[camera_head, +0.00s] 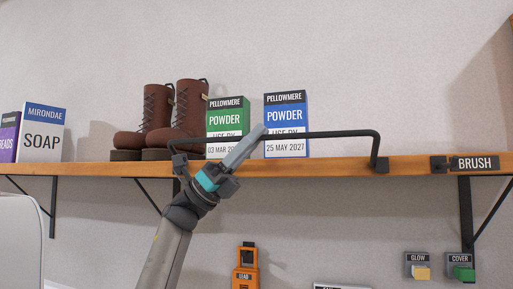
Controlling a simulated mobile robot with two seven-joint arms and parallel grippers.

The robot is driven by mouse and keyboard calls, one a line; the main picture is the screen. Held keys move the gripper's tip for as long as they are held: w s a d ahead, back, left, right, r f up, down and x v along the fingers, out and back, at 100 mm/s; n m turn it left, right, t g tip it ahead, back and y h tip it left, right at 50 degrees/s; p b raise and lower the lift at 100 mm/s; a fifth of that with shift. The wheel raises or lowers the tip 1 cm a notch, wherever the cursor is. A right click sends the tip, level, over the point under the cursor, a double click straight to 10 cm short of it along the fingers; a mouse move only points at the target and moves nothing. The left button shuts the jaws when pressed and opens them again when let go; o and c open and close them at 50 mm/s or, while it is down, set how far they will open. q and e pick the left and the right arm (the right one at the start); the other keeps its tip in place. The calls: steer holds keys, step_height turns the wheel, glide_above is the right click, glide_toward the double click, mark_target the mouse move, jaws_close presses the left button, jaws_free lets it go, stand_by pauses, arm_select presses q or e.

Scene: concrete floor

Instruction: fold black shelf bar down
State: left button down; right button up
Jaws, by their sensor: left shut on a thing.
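The black shelf bar (335,134) stands raised along the front edge of the wooden shelf (340,167). Its two ends come down to dark brackets on the shelf edge, one at the right (379,163) and one at the left. The bar passes in front of the powder boxes and the boots. My left gripper (257,135) reaches up from below and is shut on the bar near its middle. Its grey fingers hide a short stretch of the bar. My right gripper is not in view.
Behind the bar stand brown boots (190,110), a green powder box (228,116) and a blue powder box (287,115). A soap box (42,135) is at the left. A BRUSH label (474,163) is on the right shelf edge. An orange device (246,272) hangs below.

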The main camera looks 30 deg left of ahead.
arm_select(q)
step_height(320, 180, down, 6)
steer(key=s+m+g+b, duration=0.1)
steer(key=m+g+b, duration=0.1)
steer(key=m+g, duration=0.7)
steer(key=shift+s+d+m+g, duration=0.2)
steer(key=shift+m+g, duration=0.2)
steer(key=shift+m, duration=0.1)
steer(key=shift+f, duration=0.15)
steer(key=c, duration=0.9)
jaws_free()
steer(key=shift+b+v, duration=0.3)
steer(key=shift+v, duration=5.7)
